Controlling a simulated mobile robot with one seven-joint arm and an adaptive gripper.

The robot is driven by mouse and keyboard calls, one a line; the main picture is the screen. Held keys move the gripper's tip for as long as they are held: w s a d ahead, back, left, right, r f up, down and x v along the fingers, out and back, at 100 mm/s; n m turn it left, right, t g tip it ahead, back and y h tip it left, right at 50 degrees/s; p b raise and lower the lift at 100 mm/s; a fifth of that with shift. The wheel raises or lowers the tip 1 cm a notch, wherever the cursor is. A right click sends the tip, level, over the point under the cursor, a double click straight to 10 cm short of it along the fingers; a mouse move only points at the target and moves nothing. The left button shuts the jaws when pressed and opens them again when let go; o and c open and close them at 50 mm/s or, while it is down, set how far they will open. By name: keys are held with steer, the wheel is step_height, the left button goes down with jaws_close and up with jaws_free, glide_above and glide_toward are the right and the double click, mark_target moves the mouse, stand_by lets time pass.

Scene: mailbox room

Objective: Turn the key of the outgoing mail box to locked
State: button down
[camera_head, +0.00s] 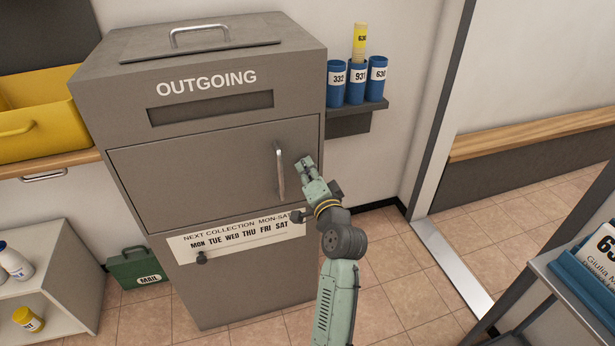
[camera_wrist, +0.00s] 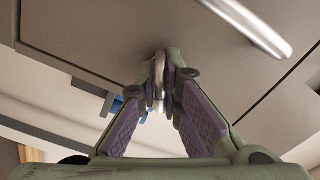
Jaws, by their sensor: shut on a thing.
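The grey outgoing mail box (camera_head: 190,190) stands in front of me, with its door shut and a metal bar handle (camera_head: 280,172) near the door's right side. My gripper (camera_head: 303,165) is at the door just right of that handle. In the wrist view my gripper (camera_wrist: 161,95) has its purple-padded fingers closed on a small shiny metal key (camera_wrist: 159,73) at the box face. The fingertips cover most of the key, so I cannot tell which way it is turned. The handle also shows close by in the wrist view (camera_wrist: 255,25).
A label strip with two dark knobs (camera_head: 230,238) crosses the box below the door. A wall shelf (camera_head: 352,122) with blue tubes is right of the box. A yellow bin (camera_head: 40,110) is at left, and a green MAIL box (camera_head: 138,268) is on the floor.

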mark_target(303, 128)
steer(key=n+b, duration=0.5)
steer(key=n, duration=0.2)
steer(key=shift+f+b, duration=0.15)
steer(key=shift+b, duration=0.25)
steer(key=shift+n+b, duration=1.8)
steer(key=shift+n, duration=0.9)
steer(key=c, duration=1.8)
jaws_free()
steer(key=shift+o, duration=0.2)
step_height(303, 128, up, 10)
steer(key=shift+r, duration=0.15)
